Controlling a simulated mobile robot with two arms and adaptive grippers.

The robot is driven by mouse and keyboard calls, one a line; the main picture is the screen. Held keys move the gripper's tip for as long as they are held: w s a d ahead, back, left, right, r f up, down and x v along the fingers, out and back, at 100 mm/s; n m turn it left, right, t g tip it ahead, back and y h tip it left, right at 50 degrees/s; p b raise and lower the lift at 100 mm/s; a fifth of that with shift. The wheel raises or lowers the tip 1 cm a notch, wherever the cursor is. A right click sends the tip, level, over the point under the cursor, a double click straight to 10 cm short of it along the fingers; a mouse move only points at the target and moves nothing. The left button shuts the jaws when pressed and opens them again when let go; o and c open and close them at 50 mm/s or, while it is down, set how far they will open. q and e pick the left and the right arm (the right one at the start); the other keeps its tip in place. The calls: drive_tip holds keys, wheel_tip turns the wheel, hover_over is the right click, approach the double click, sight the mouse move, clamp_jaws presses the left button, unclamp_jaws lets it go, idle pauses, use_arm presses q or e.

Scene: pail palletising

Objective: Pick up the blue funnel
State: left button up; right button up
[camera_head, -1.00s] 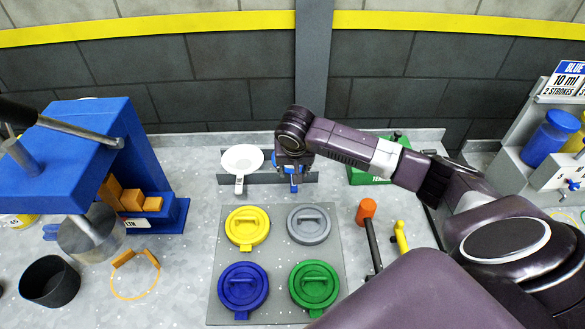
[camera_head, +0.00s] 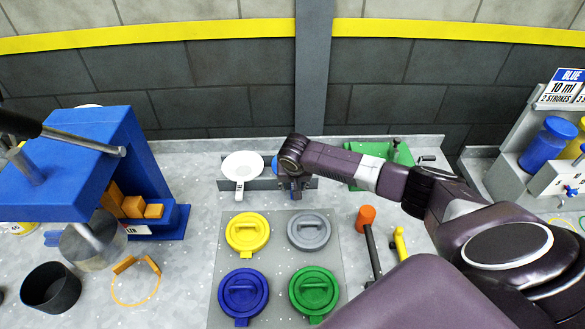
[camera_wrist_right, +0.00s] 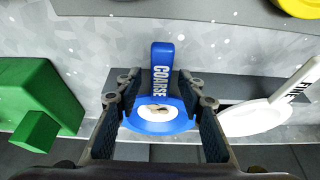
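The blue funnel, with COARSE on its handle, shows best in the right wrist view (camera_wrist_right: 163,70). Its round bowl sits at a grey rack, and the handle points away from the rack. My right gripper (camera_wrist_right: 160,92) is open, with one finger on each side of the funnel and a gap to the handle on both sides. In the head view the right gripper (camera_head: 294,183) hides most of the blue funnel (camera_head: 275,166); only a bit of blue shows. My left gripper is not in view.
The white funnel (camera_head: 242,166), marked FINE, hangs left of the blue one on the rack (camera_wrist_right: 235,88). A green object (camera_head: 385,160) stands to the right. Several coloured lids (camera_head: 247,232) lie on a plate in front; an orange-headed mallet (camera_head: 366,217) lies right of them.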

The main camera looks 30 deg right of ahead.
drive_tip(key=shift+c, duration=0.3)
clamp_jaws()
drive_tip(key=shift+r, duration=0.1)
